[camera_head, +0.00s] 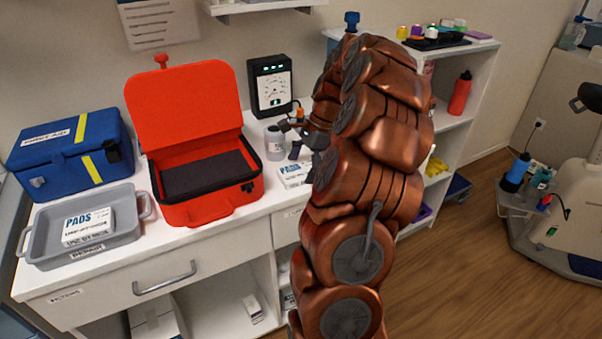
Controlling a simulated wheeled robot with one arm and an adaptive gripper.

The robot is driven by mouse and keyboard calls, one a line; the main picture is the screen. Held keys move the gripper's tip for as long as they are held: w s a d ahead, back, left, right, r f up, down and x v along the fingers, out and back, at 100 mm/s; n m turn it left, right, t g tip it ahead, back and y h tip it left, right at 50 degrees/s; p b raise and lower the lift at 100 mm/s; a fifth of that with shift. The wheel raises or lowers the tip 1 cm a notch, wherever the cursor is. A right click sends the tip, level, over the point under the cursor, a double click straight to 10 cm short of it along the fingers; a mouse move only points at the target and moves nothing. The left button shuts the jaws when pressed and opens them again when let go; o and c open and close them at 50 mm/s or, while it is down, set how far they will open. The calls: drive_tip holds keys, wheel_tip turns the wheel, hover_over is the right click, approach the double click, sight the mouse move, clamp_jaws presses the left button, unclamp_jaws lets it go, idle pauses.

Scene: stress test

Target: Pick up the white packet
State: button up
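A white packet (293,174) with dark print lies flat on the white counter, right of the red case and partly hidden by my arm. Another white packet marked PADS (88,226) lies in the grey tray (132,228) at the left. My gripper (293,137) is above and behind the right-hand packet, close to a grey jar. My copper arm covers part of the gripper. The finger gap does not show clearly, and I see nothing held in it.
An open red case (206,203) stands between the tray and the right-hand packet. A blue first aid box (70,152) is behind the tray. The grey jar (274,145) and a black meter (270,86) stand near my gripper. A shelf unit (470,85) is at right.

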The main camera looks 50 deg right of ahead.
drive_tip(key=c, duration=1.3)
drive_tip(key=shift+o, duration=0.2)
drive_tip(key=shift+r, duration=0.15)
